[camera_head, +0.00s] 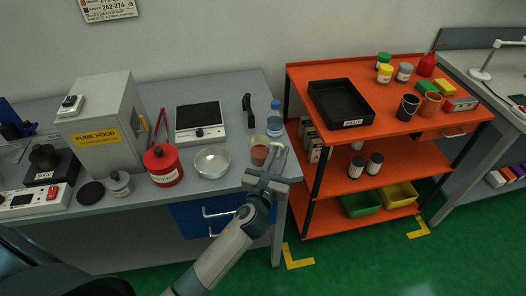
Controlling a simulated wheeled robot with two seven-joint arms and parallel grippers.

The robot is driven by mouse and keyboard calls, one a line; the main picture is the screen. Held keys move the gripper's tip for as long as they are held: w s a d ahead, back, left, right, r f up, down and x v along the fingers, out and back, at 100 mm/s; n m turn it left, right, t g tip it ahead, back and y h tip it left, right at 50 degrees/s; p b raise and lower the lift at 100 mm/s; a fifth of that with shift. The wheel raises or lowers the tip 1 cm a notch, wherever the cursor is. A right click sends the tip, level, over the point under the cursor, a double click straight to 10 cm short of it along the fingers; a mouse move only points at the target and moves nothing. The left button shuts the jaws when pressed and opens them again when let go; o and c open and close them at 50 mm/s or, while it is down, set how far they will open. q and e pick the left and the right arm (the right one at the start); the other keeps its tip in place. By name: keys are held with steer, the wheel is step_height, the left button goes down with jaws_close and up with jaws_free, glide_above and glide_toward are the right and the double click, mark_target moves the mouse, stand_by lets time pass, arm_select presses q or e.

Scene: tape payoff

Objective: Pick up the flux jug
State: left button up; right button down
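I cannot read any label that names the flux jug. A clear vessel with reddish contents (259,154) stands at the right front corner of the grey bench, and it may be the jug. My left gripper (268,160) is right at this vessel, on its near side, and partly covers it. Its fingers look spread apart. I cannot tell whether they touch the vessel. My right gripper is not in view.
On the grey bench (232,88), a blue-capped bottle (275,122) stands behind the vessel. A metal bowl (212,162), red can (163,166) and hotplate (199,120) are to the left. The orange cart (300,75), holding a black tray (318,99), stands to the right.

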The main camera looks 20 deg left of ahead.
arm_select(q)
steer(key=shift+w+p, duration=0.55)
steer(key=shift+w, duration=2.1)
jaws_close()
